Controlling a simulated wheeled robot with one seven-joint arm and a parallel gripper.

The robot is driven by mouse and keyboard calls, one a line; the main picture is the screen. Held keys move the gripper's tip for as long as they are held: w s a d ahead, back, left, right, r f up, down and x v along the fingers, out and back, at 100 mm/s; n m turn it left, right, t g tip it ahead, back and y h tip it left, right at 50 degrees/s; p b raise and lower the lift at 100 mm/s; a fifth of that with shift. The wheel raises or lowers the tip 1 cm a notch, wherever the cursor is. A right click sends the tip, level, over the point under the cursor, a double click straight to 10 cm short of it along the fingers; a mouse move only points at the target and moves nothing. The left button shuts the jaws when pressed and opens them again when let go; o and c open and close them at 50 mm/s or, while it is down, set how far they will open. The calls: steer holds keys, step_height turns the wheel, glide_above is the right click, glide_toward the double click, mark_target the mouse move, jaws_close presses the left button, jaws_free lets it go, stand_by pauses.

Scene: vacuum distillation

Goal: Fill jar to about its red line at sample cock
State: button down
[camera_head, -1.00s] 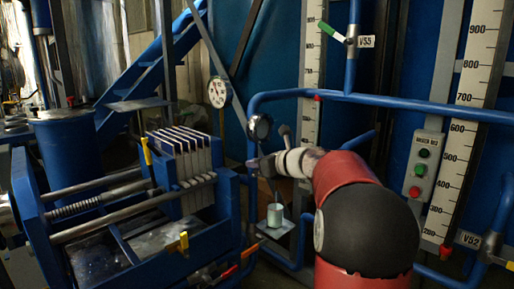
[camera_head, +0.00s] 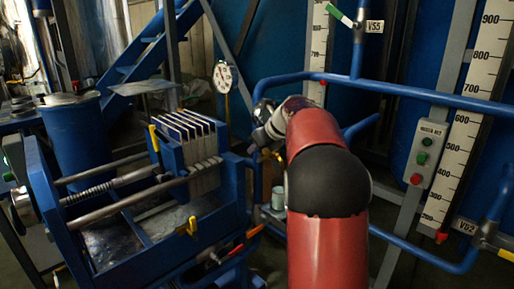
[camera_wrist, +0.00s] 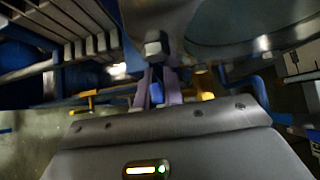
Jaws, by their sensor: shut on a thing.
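The jar (camera_head: 278,198), small and pale grey-green, stands upright on a small plate low behind my arm, its right side partly hidden; I cannot make out its red line. My gripper (camera_wrist: 158,92) is at the sample cock area on the blue pipe, above the jar. A yellow part (camera_wrist: 205,83) shows just right of the fingers. I cannot tell whether liquid is flowing.
A blue filter press (camera_head: 165,215) with pale plates stands at left. Blue pipes (camera_head: 410,92) run across the right, before level scales (camera_head: 462,150) and a button box (camera_head: 425,152). A dial gauge (camera_head: 222,77) stands behind. Room around the jar is tight.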

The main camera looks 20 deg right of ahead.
steer(key=c, duration=1.5)
jaws_free()
steer(key=shift+w, duration=0.1)
steer(key=v, duration=0.8)
steer(key=shift+f, duration=0.1)
